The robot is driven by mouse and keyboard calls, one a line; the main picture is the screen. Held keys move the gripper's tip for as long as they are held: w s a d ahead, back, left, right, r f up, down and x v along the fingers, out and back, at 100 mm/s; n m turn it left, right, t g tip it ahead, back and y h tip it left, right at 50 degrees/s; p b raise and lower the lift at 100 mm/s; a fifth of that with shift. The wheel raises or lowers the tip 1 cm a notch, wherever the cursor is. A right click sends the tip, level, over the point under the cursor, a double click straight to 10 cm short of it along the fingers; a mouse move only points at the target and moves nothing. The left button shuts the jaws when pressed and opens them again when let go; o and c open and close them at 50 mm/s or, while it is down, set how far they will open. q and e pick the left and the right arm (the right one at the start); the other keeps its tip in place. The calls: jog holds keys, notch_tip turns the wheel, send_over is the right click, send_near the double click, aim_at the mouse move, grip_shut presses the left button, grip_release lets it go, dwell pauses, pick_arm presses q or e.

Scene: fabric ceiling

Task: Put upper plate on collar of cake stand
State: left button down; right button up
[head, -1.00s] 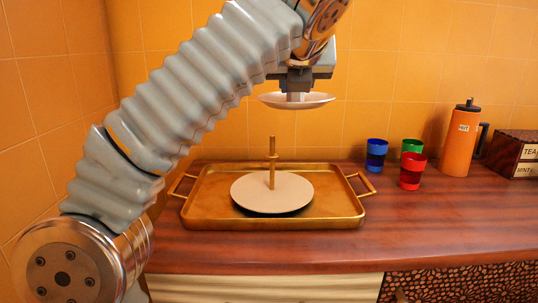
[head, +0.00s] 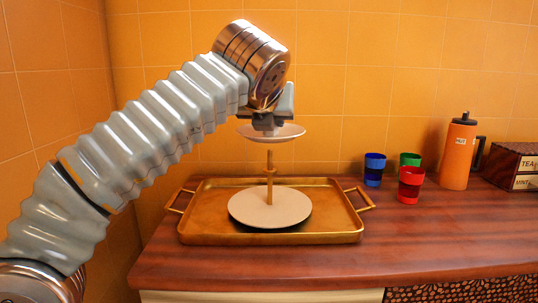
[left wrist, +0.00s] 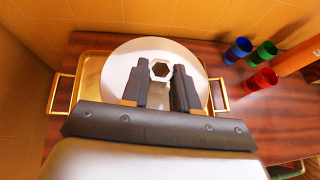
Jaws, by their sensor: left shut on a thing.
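The small white upper plate (head: 291,132) hangs level under my left gripper (head: 268,124), which is shut on it. In the left wrist view the fingers (left wrist: 162,80) flank a pale block on the plate (left wrist: 122,66), just beside its hexagonal hole (left wrist: 160,69). The cake stand's brass post (head: 269,185) rises upright from the wide lower plate (head: 245,208). The collar (head: 269,172) is a thicker ring partway up it. The upper plate is above the collar, close over the post's top; I cannot tell whether the tip enters the hole. My right gripper is out of view.
The stand is on a brass tray (head: 205,225) with side handles on the wooden counter (head: 420,240). Blue (head: 374,170), green (head: 411,159) and red (head: 410,186) cups, an orange flask (head: 458,153) and a tea box (head: 512,165) stand to the right. Tiled walls are behind and left.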

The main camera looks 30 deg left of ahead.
aim_at(269, 154)
pick_arm(q)
jog(key=w+f, duration=0.1)
jog(key=w+a+f, duration=0.1)
jog(key=f, duration=0.1)
jog(key=w+a+f+b, duration=0.1)
jog(key=shift+f, duration=0.35)
jog(key=f, duration=0.2)
jog(key=f+b, duration=0.1)
jog(key=shift+w+a+f, duration=0.25)
jog(key=shift+w+f, duration=0.1)
jog(key=shift+f, duration=0.15)
jog(key=c, duration=1.3)
grip_release()
jog(key=shift+f, duration=0.1)
jog(key=o, duration=0.5)
jog(key=shift+c, duration=0.2)
